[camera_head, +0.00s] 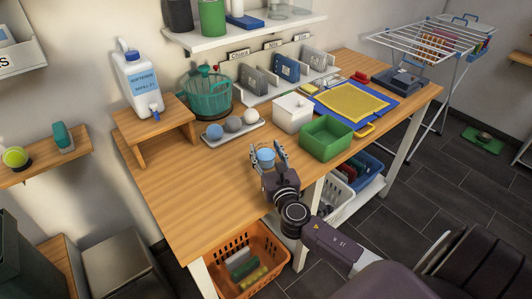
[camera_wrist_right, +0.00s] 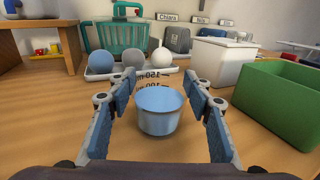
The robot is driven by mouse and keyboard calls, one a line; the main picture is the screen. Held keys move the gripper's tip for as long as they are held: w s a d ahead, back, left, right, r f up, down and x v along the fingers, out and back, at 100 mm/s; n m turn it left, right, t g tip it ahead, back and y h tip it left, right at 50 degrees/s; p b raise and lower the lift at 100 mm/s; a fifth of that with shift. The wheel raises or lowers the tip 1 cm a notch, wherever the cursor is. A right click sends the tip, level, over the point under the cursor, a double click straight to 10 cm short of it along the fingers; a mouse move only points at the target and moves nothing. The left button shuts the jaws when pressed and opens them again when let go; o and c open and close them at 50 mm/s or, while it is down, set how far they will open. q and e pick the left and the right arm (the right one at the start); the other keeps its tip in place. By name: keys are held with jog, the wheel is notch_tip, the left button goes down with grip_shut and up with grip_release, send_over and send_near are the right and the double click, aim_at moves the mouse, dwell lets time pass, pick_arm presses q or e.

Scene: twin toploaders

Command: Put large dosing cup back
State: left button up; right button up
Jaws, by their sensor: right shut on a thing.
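My right gripper (camera_head: 267,154) is over the front part of the wooden table, its fingers closed around a small round blue cup (camera_head: 265,158). In the right wrist view the cup (camera_wrist_right: 160,111) is upright between the blue finger pads of the gripper (camera_wrist_right: 160,108), its open rim facing up. Dark volume marks such as "150 ml" show just above its rim; I cannot tell what surface they are on. A white softener bottle (camera_head: 138,82) with a blue label and tap stands on a wooden riser (camera_head: 155,117) at the left. My left gripper is out of view.
A tray (camera_head: 233,133) with several balls, a teal basket (camera_head: 205,95), a white box (camera_head: 292,113) and a green bin (camera_head: 326,138) stand behind the gripper. The table's left front (camera_head: 205,200) is clear. An orange basket (camera_head: 245,258) sits below.

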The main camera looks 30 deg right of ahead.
jog(key=o, duration=0.8)
jog(key=shift+f, duration=0.1)
jog(key=o, duration=0.4)
jog(key=shift+o, duration=0.2)
jog(key=shift+r, duration=0.2)
jog(key=b+v, duration=0.1)
jog(key=v, duration=1)
jog(key=shift+s+f+b, duration=0.1)
jog(key=shift+b, duration=0.2)
jog(key=shift+s+a, duration=0.15)
jog(key=shift+s, duration=0.25)
